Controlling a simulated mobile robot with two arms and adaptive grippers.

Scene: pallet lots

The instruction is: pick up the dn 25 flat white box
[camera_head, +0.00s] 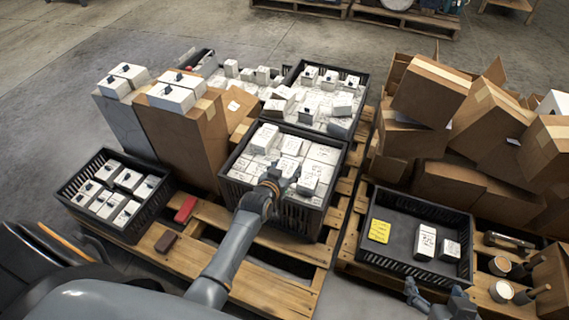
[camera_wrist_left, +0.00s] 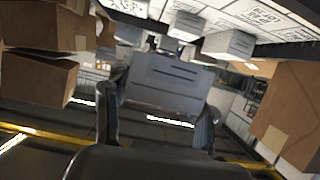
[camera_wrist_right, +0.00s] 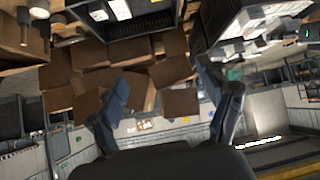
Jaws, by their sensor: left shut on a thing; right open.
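My left gripper (camera_head: 281,176) is over the front middle black crate (camera_head: 283,201), which is full of white boxes with black handwriting. In the left wrist view, the left gripper (camera_wrist_left: 157,118) is shut on a flat pale box (camera_wrist_left: 168,78), held between its two fingers. The box looks grey in shadow, with dark lines on its face; I cannot read a size on it. In the head view the arm and gripper mostly hide it. My right gripper (camera_head: 430,292) is open and empty, in front of the right-hand black crate (camera_head: 362,254); it also shows in the right wrist view (camera_wrist_right: 165,90).
The right-hand crate holds a yellow card (camera_head: 379,231) and two white boxes (camera_head: 424,242). Brown cartons (camera_head: 430,92) are heaped behind it. Another crate of white boxes (camera_head: 146,219) stands at left. A red item (camera_head: 186,209) lies on the wooden pallet (camera_head: 260,284).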

